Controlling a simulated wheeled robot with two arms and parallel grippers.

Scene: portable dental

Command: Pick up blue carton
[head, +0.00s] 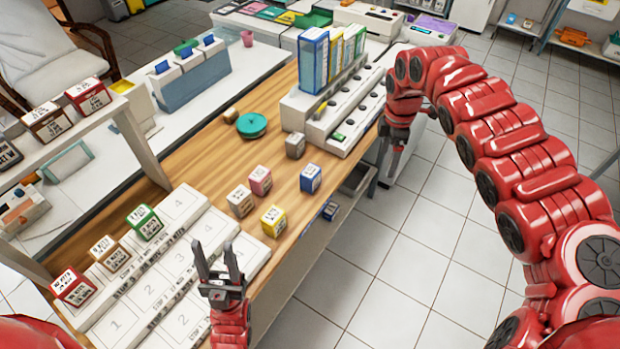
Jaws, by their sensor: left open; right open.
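The blue carton (311,178), a small box with blue and white faces, stands on the wooden table near its right edge. My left gripper (215,248) is open and empty. It appears in front of the white numbered trays, left of and nearer than the blue carton, and apart from it. My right gripper (386,170) hangs pointing down, to the right of the carton and near the table's right edge. It holds nothing that I can see, and its jaws are seen at a steep angle.
A pink carton (260,180), a grey-white carton (240,201) and a yellow carton (273,221) stand close left of the blue one. White trays (180,325) hold red, brown and green cartons. A rack of binders (313,64) stands behind. A teal round item (251,125) lies further back.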

